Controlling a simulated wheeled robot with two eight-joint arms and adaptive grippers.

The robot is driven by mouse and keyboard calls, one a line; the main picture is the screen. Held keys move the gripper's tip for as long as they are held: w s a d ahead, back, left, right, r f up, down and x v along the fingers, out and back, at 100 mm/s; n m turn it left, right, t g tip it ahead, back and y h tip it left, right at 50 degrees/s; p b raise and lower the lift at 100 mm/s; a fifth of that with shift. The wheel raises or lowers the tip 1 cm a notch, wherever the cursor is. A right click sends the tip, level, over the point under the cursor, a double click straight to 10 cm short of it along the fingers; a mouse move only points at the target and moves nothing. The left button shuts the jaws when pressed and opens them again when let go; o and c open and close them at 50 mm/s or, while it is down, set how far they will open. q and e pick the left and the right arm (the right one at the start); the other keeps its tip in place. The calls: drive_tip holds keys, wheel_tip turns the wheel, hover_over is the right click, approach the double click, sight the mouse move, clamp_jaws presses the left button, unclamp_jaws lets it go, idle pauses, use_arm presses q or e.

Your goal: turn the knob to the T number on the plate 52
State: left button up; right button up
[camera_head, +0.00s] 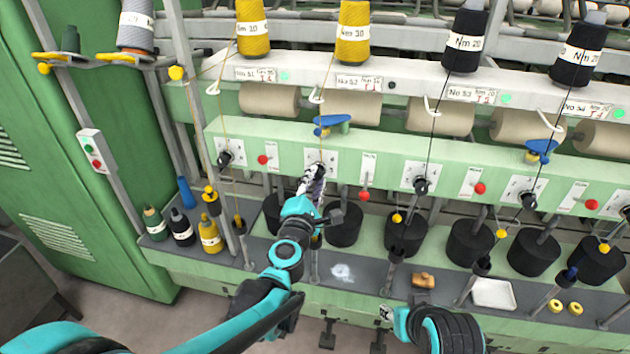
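The plate No 52 (359,82) is on the white rail, with red T writing too small to read surely. Below it to the left, a white dial plate (322,156) is on the green beam. My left gripper (315,176) reaches up to this dial, its fingers at the black knob. They hide most of the knob, so its pointer and whether the fingers are closed on it cannot be made out. My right gripper (387,313) is low at the bottom, away from the dials, and only partly visible.
Similar dials with black knobs (421,184) and red knobs (480,188) line the beam. A blue lever (335,121) sits just above the dial. Yarn runs down from yellow cones (353,34). Black cans (406,238), a white tray (493,293) and small bobbins (210,236) stand below.

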use_arm(q)
drive_tip(key=o, duration=0.4)
drive_tip(key=v, duration=1.2)
